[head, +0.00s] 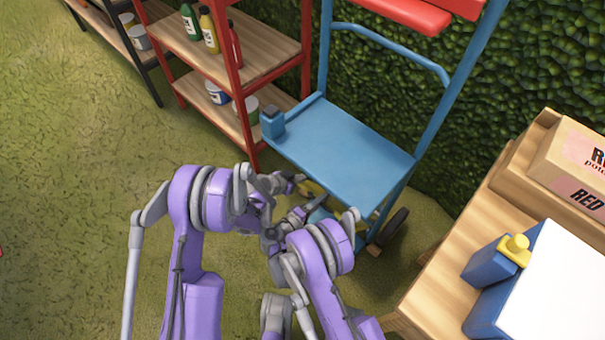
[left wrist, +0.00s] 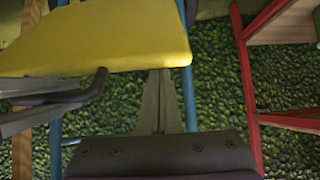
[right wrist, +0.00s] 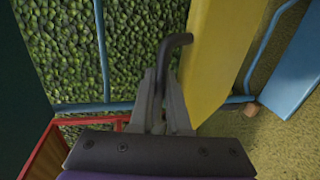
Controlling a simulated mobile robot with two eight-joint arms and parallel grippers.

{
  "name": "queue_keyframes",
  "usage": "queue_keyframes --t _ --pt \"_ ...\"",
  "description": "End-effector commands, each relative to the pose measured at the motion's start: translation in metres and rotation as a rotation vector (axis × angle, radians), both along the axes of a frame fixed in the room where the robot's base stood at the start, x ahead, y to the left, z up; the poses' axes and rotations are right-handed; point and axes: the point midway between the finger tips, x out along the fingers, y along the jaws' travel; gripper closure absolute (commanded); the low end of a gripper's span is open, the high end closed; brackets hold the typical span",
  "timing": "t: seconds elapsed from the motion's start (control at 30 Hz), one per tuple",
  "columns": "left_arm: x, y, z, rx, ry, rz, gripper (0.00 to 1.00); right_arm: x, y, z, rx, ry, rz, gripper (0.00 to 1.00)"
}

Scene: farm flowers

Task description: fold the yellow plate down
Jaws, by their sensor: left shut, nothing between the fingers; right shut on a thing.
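The yellow plate (left wrist: 105,38) fills the upper left of the left wrist view and stands on edge right of centre in the right wrist view (right wrist: 218,55). In the head view only slivers of it (head: 310,188) show below the blue shelf. My right gripper (right wrist: 162,80) is shut on a dark bent handle (right wrist: 172,50) beside the plate. The handle also shows in the left wrist view (left wrist: 92,90), in front of the plate's lower edge. My left gripper (left wrist: 160,75) is shut and empty, its tips close to the plate's edge; I cannot tell whether they touch.
A wooden table (head: 455,260) with boxes is at right. Open grass lies to the left.

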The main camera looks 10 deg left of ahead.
Motion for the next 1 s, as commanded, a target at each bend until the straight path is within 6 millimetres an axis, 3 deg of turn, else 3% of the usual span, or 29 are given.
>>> queue_keyframes --t 0.7,0.73,1.0 --pt "-0.015 0.012 -0.009 0.006 0.004 -0.001 1.00 0.002 0.003 0.005 -0.006 -0.005 0.010 1.00" --pt "-0.015 0.012 -0.009 0.006 0.005 -0.001 1.00 0.002 0.002 0.004 -0.006 -0.005 0.009 0.73" --pt "-0.015 0.012 -0.010 0.006 0.005 -0.001 1.00 0.003 -0.001 0.002 -0.006 -0.004 0.004 0.73"
